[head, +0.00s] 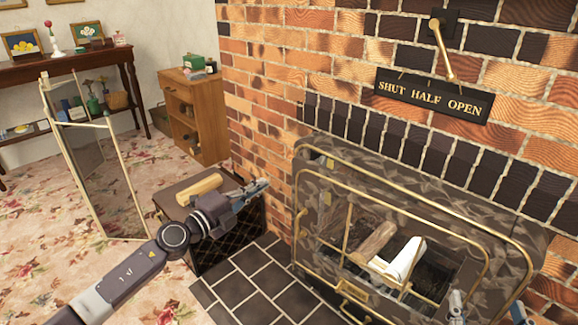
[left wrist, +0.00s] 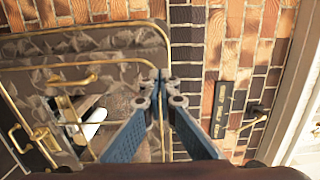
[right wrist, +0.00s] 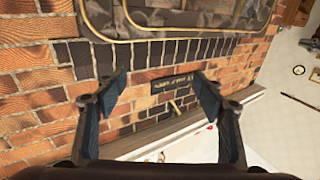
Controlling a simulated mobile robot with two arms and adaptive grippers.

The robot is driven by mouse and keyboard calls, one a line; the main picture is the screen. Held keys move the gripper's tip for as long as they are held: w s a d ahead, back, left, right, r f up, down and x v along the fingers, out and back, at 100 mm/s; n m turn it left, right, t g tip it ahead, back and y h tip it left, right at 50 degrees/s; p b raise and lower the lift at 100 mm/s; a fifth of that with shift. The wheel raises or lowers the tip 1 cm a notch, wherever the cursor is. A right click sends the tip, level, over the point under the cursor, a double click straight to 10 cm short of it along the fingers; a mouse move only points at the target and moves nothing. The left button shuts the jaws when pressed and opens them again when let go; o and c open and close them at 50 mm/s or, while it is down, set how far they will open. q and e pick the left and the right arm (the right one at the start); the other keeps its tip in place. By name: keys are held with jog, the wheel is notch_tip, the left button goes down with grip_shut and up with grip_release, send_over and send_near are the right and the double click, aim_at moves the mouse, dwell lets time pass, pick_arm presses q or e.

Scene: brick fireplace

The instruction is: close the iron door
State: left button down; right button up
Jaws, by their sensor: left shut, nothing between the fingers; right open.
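The iron door (head: 335,212) is dark, mottled metal with brass rails, set in the fireplace front at the right of the head view. Its opening shows a log and a white roll inside; I cannot tell how far it stands ajar. It also fills the left part of the left wrist view (left wrist: 110,50). My left gripper (head: 264,185) is shut and empty, left of the fireplace front and apart from it. Its fingertips (left wrist: 165,75) overlap the brass edge in the left wrist view. My right gripper (head: 487,308) is open and empty before the front's lower right. It faces brick in the right wrist view (right wrist: 162,88).
A black sign (head: 432,96) and a brass lever (head: 442,48) are on the brick wall. A dark box (head: 225,235) with a wood block (head: 199,189) on it stands left of the fireplace. A framed glass screen (head: 100,170) and a small cabinet (head: 195,115) stand further left.

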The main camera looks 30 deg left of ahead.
pick_arm(q)
send_near(295, 162)
jog(key=w, duration=0.3)
jog(key=w+d+b, duration=0.1)
jog(key=w, duration=0.2)
jog(key=shift+w+d+f+b, duration=0.15)
jog(key=shift+w+d+b, duration=0.05)
jog(key=shift+w+b, duration=0.1)
jog(key=shift+w, duration=0.15)
pick_arm(e)
notch_tip(295, 162, up, 8)
jog(key=s+t+y, duration=0.1)
jog(key=s+t, duration=0.1)
jog(key=t, duration=0.2)
jog(key=shift+a+r, duration=0.2)
jog(key=shift+a, duration=0.05)
